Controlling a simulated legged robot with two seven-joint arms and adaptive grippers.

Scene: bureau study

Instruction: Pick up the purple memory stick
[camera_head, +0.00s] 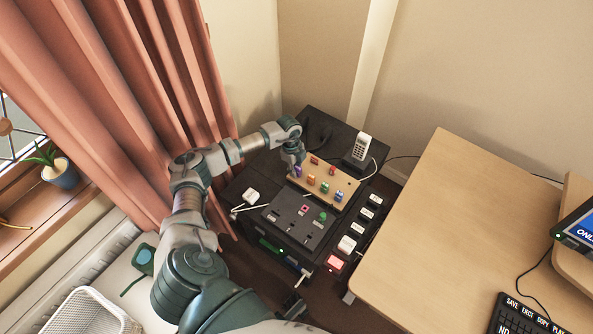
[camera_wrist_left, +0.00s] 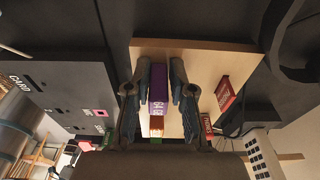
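The purple memory stick (camera_head: 298,172) stands at the left end of a light wooden board (camera_head: 345,183) on the dark cabinet. In the left wrist view the purple stick (camera_wrist_left: 158,82) shows pale lettering on its near end. My left gripper (camera_head: 295,163) is right over it, pointing down. In the wrist view the two fingers of my left gripper (camera_wrist_left: 160,68) stand on either side of the stick, with narrow gaps showing. The stick seems still on the board. A dark shape at the bottom edge may be my right gripper (camera_head: 293,305); its fingers cannot be made out.
Red, orange, green and blue sticks (camera_head: 325,188) stand on the same board close by. A white cordless phone (camera_head: 361,147) stands behind. A black panel (camera_head: 298,215) with small parts lies in front. A wooden desk (camera_head: 450,230) is at right; curtains (camera_head: 130,90) hang at left.

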